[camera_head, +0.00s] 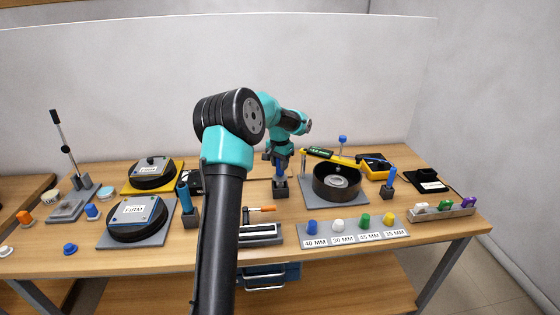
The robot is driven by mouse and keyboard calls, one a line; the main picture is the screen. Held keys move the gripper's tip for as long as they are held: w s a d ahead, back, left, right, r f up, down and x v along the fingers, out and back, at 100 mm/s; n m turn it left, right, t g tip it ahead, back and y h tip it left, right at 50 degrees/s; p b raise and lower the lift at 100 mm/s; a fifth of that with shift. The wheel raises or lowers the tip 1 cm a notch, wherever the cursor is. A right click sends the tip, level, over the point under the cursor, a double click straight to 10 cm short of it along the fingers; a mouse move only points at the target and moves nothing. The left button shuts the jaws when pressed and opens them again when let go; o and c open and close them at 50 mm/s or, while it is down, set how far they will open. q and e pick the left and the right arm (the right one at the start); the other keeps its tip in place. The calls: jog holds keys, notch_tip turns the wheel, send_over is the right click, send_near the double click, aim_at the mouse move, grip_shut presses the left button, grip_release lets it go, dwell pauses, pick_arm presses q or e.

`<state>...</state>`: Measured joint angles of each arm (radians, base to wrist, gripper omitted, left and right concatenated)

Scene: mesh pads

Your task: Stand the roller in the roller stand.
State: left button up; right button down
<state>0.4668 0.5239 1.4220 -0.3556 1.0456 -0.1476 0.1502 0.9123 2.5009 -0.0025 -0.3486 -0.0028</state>
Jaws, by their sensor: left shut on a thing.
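My left gripper (281,160) points down over the middle of the table and is shut on a small blue-handled thing, which looks like the roller (280,173). The roller is upright, with its lower end at a small dark block that looks like the roller stand (280,189). I cannot tell whether its end is inside the stand or just above it. The gripper hides the top of the roller. My right gripper is not in view.
A round black pan (321,185) stands right of the stand on a grey plate. Blue handles stand upright in dark blocks at left (184,197) and right (390,178). A labelled strip (365,236) with coloured knobs lies in front. My left arm hides part of the table.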

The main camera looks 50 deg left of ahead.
pick_arm(q)
jog(key=shift+f, duration=1.45)
jog(key=o, duration=1.1)
notch_tip(320, 180, up, 17)
jog(key=shift+s+r, duration=0.15)
jog(key=shift+r, duration=0.05)
